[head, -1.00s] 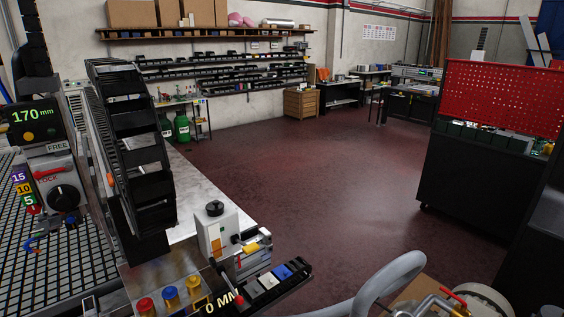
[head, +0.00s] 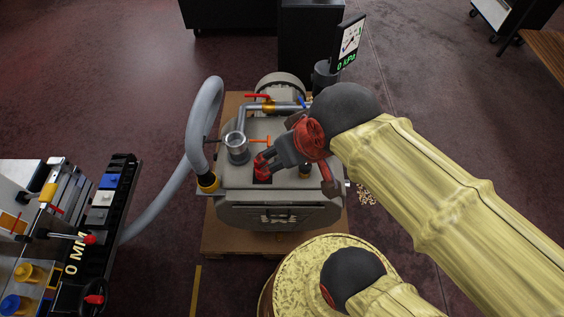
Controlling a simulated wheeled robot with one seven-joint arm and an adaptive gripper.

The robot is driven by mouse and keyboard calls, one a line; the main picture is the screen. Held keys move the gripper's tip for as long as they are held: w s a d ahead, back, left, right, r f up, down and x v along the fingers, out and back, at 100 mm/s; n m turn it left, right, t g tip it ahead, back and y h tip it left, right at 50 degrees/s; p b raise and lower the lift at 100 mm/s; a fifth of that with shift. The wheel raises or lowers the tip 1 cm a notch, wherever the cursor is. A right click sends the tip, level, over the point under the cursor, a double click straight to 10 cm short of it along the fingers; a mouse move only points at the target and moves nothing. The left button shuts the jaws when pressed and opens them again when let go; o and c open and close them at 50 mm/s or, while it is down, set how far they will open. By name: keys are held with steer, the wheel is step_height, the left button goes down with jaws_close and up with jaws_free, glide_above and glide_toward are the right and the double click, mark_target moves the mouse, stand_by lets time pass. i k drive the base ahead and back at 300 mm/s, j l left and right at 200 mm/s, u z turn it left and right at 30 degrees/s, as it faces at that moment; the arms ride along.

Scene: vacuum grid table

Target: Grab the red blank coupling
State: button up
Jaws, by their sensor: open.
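My gripper (head: 266,162) is over the top of the grey pump (head: 232,204), pointing down and to the left. It is open. A small red part, apparently the red blank coupling (head: 262,174), shows at the fingertips, above a dark spot on the pump's top. The fingers partly cover it, and I cannot tell whether they touch it. My arm, in a yellow cover, comes in from the right and hides part of the pump's right side.
A metal port (head: 237,146) stands left of my gripper, near an orange-handled valve. A red-handled pipe (head: 265,104) runs behind. A thick grey hose (head: 205,112) curves at the left. A gauge (head: 348,42) reads 0 kPa. The table edge (head: 118,190) is at the far left.

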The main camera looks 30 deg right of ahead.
mark_target(259, 175)
steer(key=z, duration=0.15)
steer(key=k+j, duration=0.1)
steer(key=j, duration=0.25)
steer(key=k+j+z, duration=0.15)
steer(key=j, duration=0.65)
steer(key=k+j+z, duration=0.15)
steer(key=j, duration=0.2)
